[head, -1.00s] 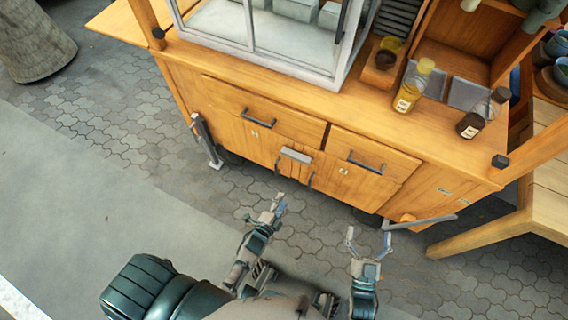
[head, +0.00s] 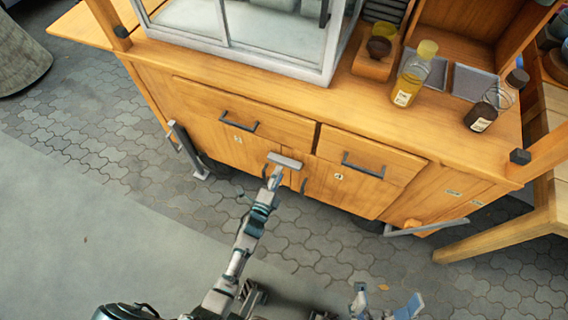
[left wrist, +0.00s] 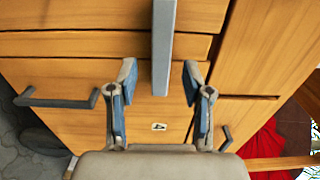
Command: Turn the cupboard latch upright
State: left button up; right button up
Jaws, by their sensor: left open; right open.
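The latch (head: 285,160) is a light grey bar on the cupboard front (head: 330,190), just below the drawers. It lies crosswise, near level, in the head view. It shows in the left wrist view as a grey bar (left wrist: 163,45) running down from the top edge. My left gripper (head: 274,177) is at the latch in the head view. In the left wrist view my left gripper (left wrist: 157,82) is open, its fingertips on either side of the bar's lower end, with gaps on both sides. My right gripper (head: 386,303) is open and empty at the bottom edge, away from the cupboard.
Dark drawer handles (head: 239,121) (head: 363,166) stick out above and beside the latch. A dark door handle (head: 303,185) is just below it. A grey bar (head: 425,229) juts out low at the right. Bottles (head: 408,85) stand on the counter. The paved ground before the cupboard is clear.

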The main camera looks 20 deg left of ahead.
aim_at(283, 165)
pick_arm(q)
jog(key=w, duration=0.3)
jog(key=shift+w+d+f+b, duration=0.1)
jog(key=shift+w+d+b, duration=0.1)
jog(key=shift+w+b, duration=0.2)
jog(key=shift+w+a, duration=0.1)
jog(key=shift+w, duration=0.2)
grip_shut()
